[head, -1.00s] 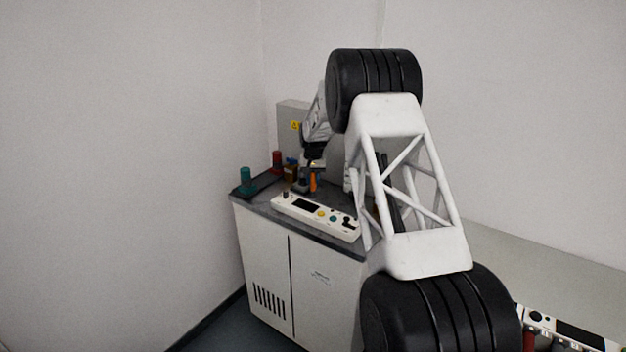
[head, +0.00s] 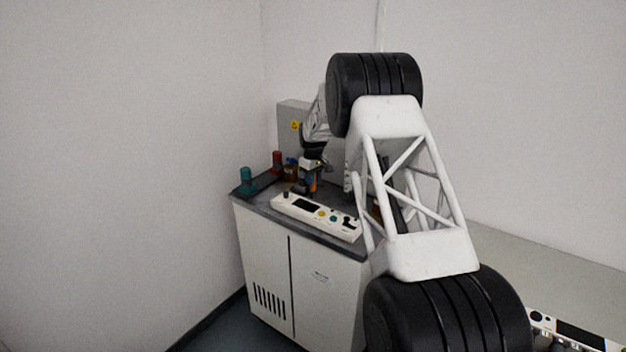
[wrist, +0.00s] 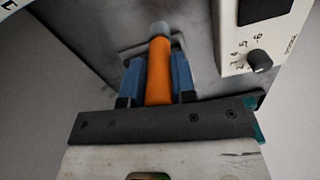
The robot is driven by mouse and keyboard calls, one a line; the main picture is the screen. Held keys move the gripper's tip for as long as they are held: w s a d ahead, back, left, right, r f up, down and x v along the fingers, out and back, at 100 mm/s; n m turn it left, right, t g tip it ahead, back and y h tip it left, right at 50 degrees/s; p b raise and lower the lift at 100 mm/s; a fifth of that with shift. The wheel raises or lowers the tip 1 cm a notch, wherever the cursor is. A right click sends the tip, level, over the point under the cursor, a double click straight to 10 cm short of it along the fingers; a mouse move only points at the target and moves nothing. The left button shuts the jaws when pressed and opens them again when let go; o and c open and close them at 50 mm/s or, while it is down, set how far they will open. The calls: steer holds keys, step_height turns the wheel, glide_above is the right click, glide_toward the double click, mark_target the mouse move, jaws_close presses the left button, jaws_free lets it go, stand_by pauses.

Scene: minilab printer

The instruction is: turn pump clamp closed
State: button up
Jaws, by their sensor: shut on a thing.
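The pump clamp shows in the wrist view as an orange handle (wrist: 159,55) with a grey rounded end. It points away from my gripper. My gripper (wrist: 160,80) has its two blue finger pads on either side of the handle and is shut on it. In the head view my gripper (head: 307,186) is low over the bench, at the clamp (head: 314,182), which is mostly hidden behind it. The clamp's exact angle is hard to tell there.
A white control panel (head: 300,204) lies along the bench's front edge; its dial knob (wrist: 259,60) shows in the wrist view. A teal-capped bottle (head: 246,178), a red-capped one (head: 277,161) and a brown bottle (head: 290,172) stand to the left. A grey box (head: 291,114) stands behind.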

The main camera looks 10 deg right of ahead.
stand_by(0.3)
steer(key=o, duration=0.9)
steer(key=shift+o, duration=0.2)
steer(key=shift+r, duration=0.1)
steer(key=shift+r, duration=3.85)
